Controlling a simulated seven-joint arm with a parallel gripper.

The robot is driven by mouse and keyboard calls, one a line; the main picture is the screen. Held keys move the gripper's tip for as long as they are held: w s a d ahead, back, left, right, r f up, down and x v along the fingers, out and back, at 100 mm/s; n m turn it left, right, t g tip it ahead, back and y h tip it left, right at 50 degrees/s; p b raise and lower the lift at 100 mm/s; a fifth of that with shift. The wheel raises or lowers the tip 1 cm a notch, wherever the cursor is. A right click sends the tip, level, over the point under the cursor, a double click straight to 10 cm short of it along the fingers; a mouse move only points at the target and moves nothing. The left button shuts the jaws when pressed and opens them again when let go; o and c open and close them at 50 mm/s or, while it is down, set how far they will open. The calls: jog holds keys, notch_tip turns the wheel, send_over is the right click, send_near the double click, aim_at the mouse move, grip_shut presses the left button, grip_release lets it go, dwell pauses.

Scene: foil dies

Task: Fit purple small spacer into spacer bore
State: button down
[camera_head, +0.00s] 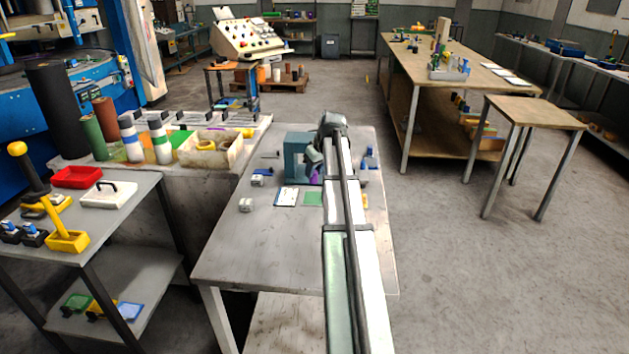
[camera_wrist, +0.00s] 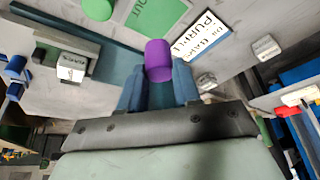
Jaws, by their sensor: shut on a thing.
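My gripper (camera_wrist: 159,72) is shut on a purple cylinder (camera_wrist: 158,56), which sticks out beyond the blue fingertips in the wrist view. A teal fixture (camera_head: 296,156) stands there on the grey table. I cannot make out the spacer bore in either view.
A white card with the word PURPLE (camera_wrist: 198,36) and a green mat marked OUT (camera_wrist: 157,12) lie on the table. The table's front left (camera_head: 240,255) is clear.

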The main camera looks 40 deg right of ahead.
notch_tip(320, 180, up, 2)
jog(key=shift+r, duration=0.1)
jog(key=shift+s+d+r, duration=0.1)
jog(key=shift+d+r, duration=0.1)
jog(key=shift+r, duration=0.1)
jog(key=w+d+r, duration=0.1)
jog(key=w+d, duration=0.2)
jog(key=d, duration=0.6)
jog(key=w+d+r, duration=0.2)
jog(key=w+d, duration=0.2)
jog(key=d, duration=0.5)
jog(key=shift+s+d+f, duration=0.1)
jog(key=shift+f, duration=2.35)
jog(key=shift+s+d+f, duration=0.1)
jog(key=shift+f, duration=2.3)
jog(key=shift+f, duration=0.1)
jog(key=c, duration=1.1)
grip_release()
